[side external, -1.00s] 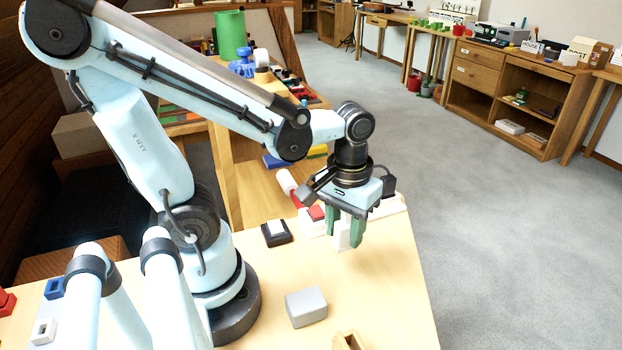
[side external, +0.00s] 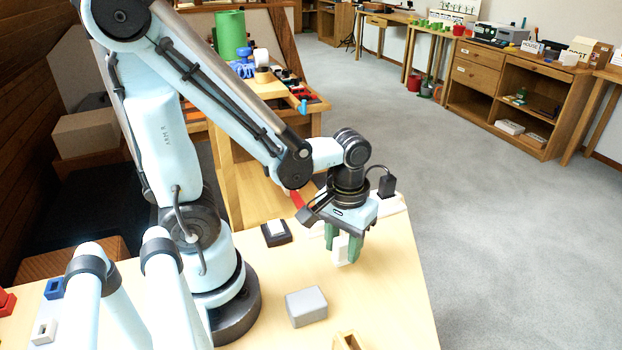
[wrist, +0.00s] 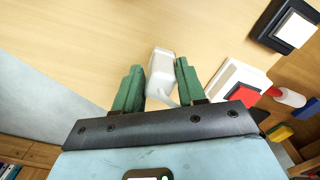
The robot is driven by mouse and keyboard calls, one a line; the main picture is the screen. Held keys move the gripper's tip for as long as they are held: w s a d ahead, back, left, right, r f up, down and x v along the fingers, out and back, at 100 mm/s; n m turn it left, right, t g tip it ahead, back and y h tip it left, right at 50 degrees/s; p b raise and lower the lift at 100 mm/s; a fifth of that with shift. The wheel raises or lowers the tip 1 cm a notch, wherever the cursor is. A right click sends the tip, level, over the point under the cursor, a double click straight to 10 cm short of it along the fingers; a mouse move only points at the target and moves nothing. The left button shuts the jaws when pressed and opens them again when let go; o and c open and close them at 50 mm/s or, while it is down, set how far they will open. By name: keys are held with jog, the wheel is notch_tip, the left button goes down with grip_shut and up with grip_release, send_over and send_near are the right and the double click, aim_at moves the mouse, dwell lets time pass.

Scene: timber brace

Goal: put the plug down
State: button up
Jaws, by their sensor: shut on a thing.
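The plug (side external: 340,249) is a small white block held between the green fingers of my gripper (side external: 343,246). It also shows in the wrist view (wrist: 161,74), between the two green fingertips (wrist: 155,85). My gripper is shut on it and points down over the light wooden table (side external: 385,300). The plug's lower end is close to the tabletop; I cannot tell whether it touches.
A grey block (side external: 306,306) lies in front of my gripper. A black base with a white square top (side external: 276,232) sits to the left. A small wooden piece (side external: 348,341) is at the front edge. The table between is clear.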

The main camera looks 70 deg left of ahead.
aim_at(344, 239)
jog(key=shift+f, duration=0.25)
jog(key=o, duration=1.2)
notch_tip(344, 239, up, 12)
jog(key=shift+w+f+m+t, duration=0.25)
jog(key=shift+w+m+t, duration=1.15)
jog(key=shift+t, duration=0.4)
jog(key=shift+w+f+m+t, duration=0.2)
jog(key=shift+w+m+t, duration=0.9)
jog(key=shift+m+t, duration=0.6)
